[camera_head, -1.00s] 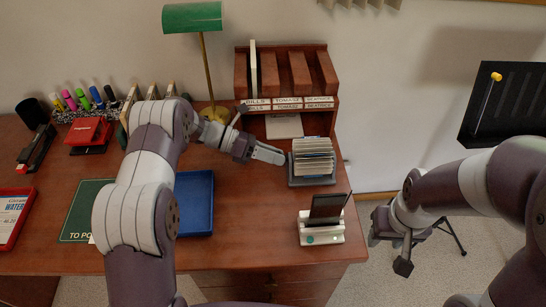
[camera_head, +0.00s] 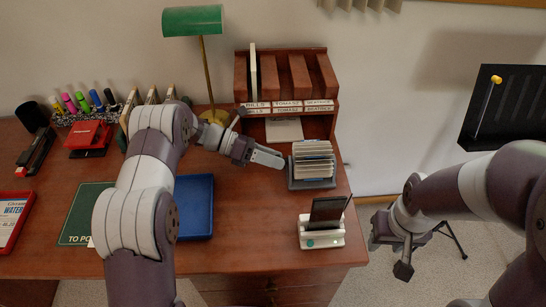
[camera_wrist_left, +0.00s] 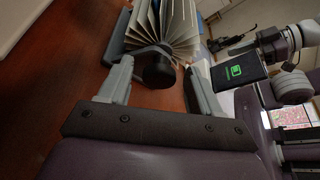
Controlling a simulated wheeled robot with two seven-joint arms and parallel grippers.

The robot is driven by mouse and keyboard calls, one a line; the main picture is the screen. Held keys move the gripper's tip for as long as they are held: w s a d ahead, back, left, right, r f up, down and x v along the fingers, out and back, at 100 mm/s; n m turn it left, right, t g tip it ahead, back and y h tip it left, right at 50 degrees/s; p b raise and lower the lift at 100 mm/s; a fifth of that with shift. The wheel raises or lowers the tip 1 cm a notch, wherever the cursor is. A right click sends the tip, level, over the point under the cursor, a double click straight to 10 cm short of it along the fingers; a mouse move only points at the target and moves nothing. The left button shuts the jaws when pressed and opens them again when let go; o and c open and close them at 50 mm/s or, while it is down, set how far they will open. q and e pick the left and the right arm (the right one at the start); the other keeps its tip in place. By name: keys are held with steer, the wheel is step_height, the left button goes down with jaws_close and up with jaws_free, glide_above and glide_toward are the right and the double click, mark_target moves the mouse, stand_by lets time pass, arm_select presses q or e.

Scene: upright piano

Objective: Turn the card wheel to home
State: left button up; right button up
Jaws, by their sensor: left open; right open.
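The card wheel (camera_head: 313,160) stands on the right part of the desk, a fan of pale cards on a grey stand. In the left wrist view its cards (camera_wrist_left: 170,22) fan out at the top, with a dark round knob (camera_wrist_left: 155,67) on the side facing me. My left gripper (camera_head: 282,161) is at the wheel's left side. In the left wrist view its open fingers (camera_wrist_left: 158,88) lie on either side of the knob; I cannot tell whether they touch it. My right gripper (camera_head: 388,250) is open and empty, off the desk's right side.
A phone on a white stand (camera_head: 322,226) is in front of the wheel. A wooden letter sorter (camera_head: 287,80) stands behind it. A blue tray (camera_head: 197,205) lies to the left, and a green lamp (camera_head: 192,20) rises behind my left arm.

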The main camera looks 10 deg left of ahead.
arm_select(q)
steer(key=b+v, duration=0.1)
steer(key=v, duration=1.1)
steer(key=shift+a, duration=0.2)
arm_select(e)
steer(key=shift+f, duration=0.55)
arm_select(q)
steer(key=shift+r, duration=0.1)
